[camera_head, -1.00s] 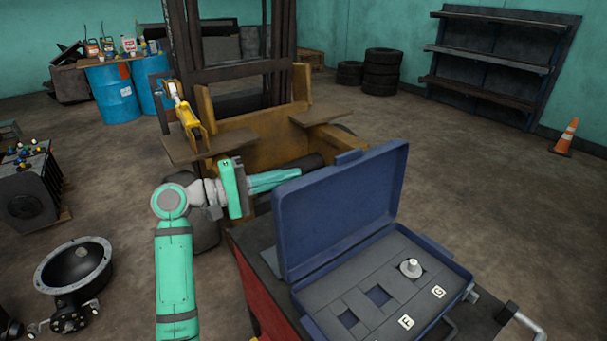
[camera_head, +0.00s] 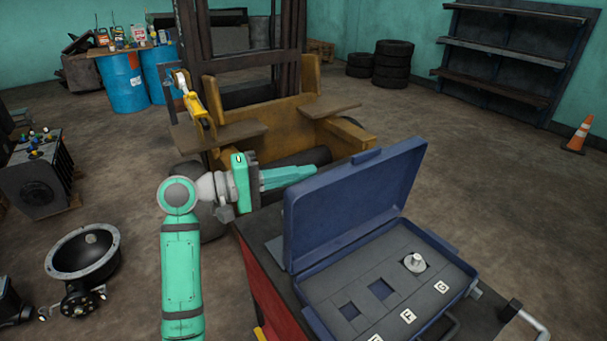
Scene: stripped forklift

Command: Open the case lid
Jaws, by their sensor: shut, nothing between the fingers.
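The blue case (camera_head: 455,257) lies on the dark top of a red cart. Its lid (camera_head: 350,205) stands up, tilted back toward the left and away from the base. Inside is a grey insert with square pockets, one holding a pale knobbed part (camera_head: 414,262), and white letter labels along the front. My gripper (camera_head: 314,170) is shut and empty, just behind the lid's upper left edge and apart from it as far as I can tell. My green arm rises at the left of the case.
The red cart (camera_head: 268,290) has a metal handle at its right. A stripped yellow forklift (camera_head: 260,90) stands right behind my gripper. A black round housing (camera_head: 85,255) and an engine-like block (camera_head: 38,180) lie left. Open floor is at the right.

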